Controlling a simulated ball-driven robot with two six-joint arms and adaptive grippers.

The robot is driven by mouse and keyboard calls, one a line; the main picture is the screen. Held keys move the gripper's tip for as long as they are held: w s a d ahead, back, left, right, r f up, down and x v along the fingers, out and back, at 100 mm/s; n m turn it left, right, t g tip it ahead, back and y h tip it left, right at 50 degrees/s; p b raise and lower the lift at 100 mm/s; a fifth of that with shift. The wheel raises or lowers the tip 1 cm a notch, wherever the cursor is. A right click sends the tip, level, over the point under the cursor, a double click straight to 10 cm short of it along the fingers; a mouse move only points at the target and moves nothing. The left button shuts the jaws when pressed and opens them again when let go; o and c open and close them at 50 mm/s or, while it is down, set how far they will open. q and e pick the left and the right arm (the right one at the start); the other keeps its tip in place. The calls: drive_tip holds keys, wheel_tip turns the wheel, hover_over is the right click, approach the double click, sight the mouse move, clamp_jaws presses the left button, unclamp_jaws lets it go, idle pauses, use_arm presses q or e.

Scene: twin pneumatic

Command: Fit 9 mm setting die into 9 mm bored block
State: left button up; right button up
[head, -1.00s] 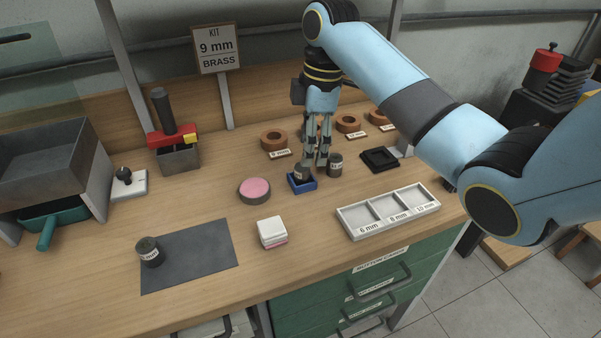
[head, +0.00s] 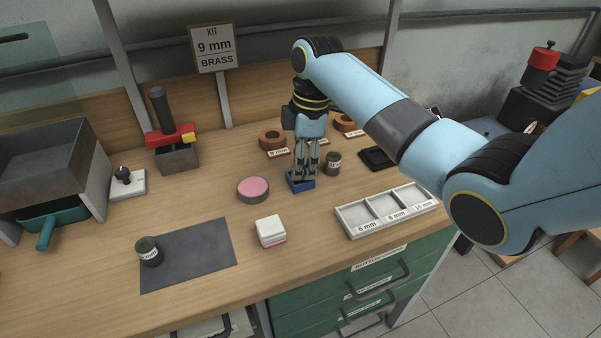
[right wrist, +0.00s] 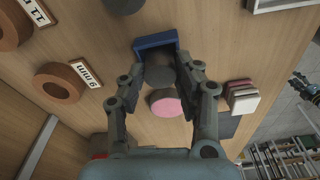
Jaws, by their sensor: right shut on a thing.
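My right gripper (head: 303,181) points down at a small blue holder (head: 301,186). Its fingers are shut on a dark grey cylindrical die (right wrist: 159,74), which shows between them in the right wrist view beside the blue holder's wall (right wrist: 152,40). The die's label is hidden, so I cannot read its size. A similar dark cylinder (head: 333,163) stands just right of the gripper, and another (head: 149,251) stands on the grey mat. A brown bored ring block (head: 271,138) lies behind; its card reads 9 mm in the right wrist view (right wrist: 62,83). My left gripper is not in view.
A pink-topped round pad (head: 253,189) and a white stack (head: 270,231) lie in front of the holder. A white sorting tray (head: 386,210) is at the front right. The dark mat (head: 205,250) is at the front left. More ring blocks (head: 345,123) stand behind.

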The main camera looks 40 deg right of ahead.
drive_tip(key=shift+c, duration=1.1)
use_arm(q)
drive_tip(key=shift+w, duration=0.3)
use_arm(e)
clamp_jaws()
drive_tip(key=shift+r, duration=0.1)
